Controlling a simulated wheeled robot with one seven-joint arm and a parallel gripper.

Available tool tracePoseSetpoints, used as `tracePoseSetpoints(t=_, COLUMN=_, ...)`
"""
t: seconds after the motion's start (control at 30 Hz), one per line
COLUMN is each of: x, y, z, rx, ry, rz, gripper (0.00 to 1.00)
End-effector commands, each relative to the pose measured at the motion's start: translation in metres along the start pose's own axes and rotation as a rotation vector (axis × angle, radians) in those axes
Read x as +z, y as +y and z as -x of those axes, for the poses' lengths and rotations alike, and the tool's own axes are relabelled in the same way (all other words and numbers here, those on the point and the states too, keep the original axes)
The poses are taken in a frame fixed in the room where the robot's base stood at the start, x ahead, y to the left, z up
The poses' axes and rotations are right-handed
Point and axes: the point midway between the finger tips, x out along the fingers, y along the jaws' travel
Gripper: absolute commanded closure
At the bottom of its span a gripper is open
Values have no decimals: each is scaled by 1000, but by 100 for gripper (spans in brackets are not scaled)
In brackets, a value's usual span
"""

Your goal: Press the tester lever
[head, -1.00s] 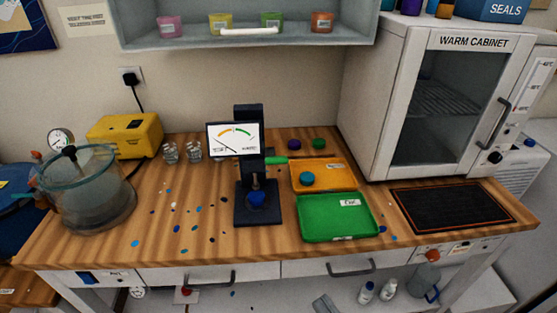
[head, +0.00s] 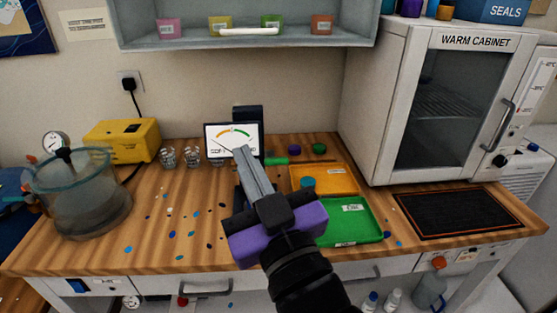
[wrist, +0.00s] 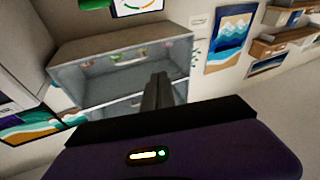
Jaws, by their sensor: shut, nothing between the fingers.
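The tester is a dark upright post (head: 248,115) with a white dial panel (head: 232,136) on the workbench. Its green lever handle (head: 277,161) sticks out to the right. My gripper (head: 242,151) is shut and empty, its fingers pointing up and away in front of the tester, left of the lever. The gripper hides most of the tester's base and the blue piece there. In the wrist view the shut fingers (wrist: 158,78) point at the wall shelf; the dial panel (wrist: 137,5) and a green part (wrist: 95,4) show at the top edge.
An orange tray (head: 339,181) and a green tray (head: 368,222) lie right of the tester. The warm cabinet (head: 520,75) and a black mat (head: 460,211) are further right. A glass pot (head: 85,205) and a yellow box (head: 120,141) stand left. A shelf (head: 245,42) hangs above.

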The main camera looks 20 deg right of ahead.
Motion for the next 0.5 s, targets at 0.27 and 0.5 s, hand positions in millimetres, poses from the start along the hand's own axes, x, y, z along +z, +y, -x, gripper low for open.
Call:
tracePoseSetpoints(t=0.27, x=-24, y=29, z=-27, rx=171, ry=-115, rz=-53, gripper=100)
tracePoseSetpoints(t=0.5, x=18, y=54, z=-13, rx=295, ry=-318, rz=-90, gripper=100)
